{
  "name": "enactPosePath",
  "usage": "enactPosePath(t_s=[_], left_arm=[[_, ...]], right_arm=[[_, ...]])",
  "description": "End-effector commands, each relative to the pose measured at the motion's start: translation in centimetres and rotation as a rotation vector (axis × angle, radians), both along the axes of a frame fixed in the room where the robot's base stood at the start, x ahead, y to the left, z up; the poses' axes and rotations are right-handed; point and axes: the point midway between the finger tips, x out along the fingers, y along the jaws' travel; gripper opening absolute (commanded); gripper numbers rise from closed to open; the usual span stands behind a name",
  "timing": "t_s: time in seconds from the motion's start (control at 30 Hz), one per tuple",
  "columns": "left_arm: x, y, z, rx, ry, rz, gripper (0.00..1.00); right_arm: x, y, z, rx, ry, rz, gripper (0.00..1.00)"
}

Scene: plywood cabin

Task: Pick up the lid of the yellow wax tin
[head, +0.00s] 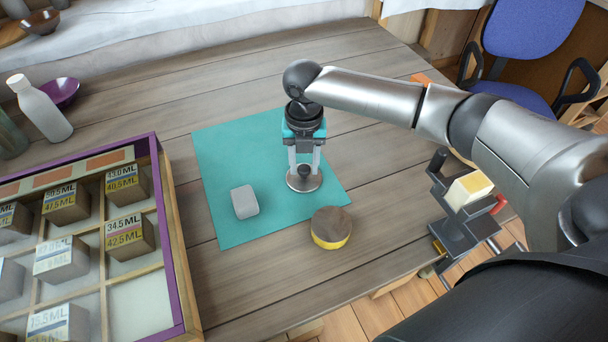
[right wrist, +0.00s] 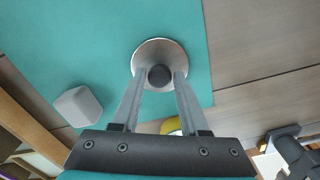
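The lid (head: 304,184) is a round silver disc with a dark knob, lying on the teal mat. It also shows in the right wrist view (right wrist: 159,53). My right gripper (head: 304,170) points down over it, its two fingers on either side of the knob with a small gap visible in the right wrist view (right wrist: 159,76). It looks open, not clamped on the knob. The yellow wax tin (head: 331,230), with a brown top surface and yellow side, stands at the mat's lower right corner. Its edge shows partly behind the gripper in the right wrist view (right wrist: 171,126). My left gripper is not in view.
A grey block (head: 245,202) lies on the mat (head: 225,150) left of the lid. A divided tray (head: 178,270) with labelled blocks fills the left. A white bottle (head: 40,108) and purple bowl (head: 62,92) stand behind it. A dark stand (head: 460,232) is at the table's right edge.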

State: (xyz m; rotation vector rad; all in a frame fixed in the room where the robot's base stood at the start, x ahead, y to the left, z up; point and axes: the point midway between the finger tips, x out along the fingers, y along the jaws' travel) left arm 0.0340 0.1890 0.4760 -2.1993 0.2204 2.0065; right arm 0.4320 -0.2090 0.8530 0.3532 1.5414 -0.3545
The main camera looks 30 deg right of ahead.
Motion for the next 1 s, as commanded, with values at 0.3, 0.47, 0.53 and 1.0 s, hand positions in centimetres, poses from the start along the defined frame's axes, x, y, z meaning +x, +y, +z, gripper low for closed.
enactPosePath(t_s=[0.3,0.47,0.53,1.0], left_arm=[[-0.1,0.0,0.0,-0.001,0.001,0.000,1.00],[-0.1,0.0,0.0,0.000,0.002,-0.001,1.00],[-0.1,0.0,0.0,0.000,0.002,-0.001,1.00],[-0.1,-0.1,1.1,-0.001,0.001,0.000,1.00]], right_arm=[[0.0,0.0,0.0,0.000,0.000,0.000,0.07],[0.0,0.0,0.0,0.000,0.000,0.000,0.00],[0.0,0.0,0.0,0.000,-0.001,0.000,0.00],[0.1,0.0,3.6,0.002,-0.005,-0.001,0.00]])
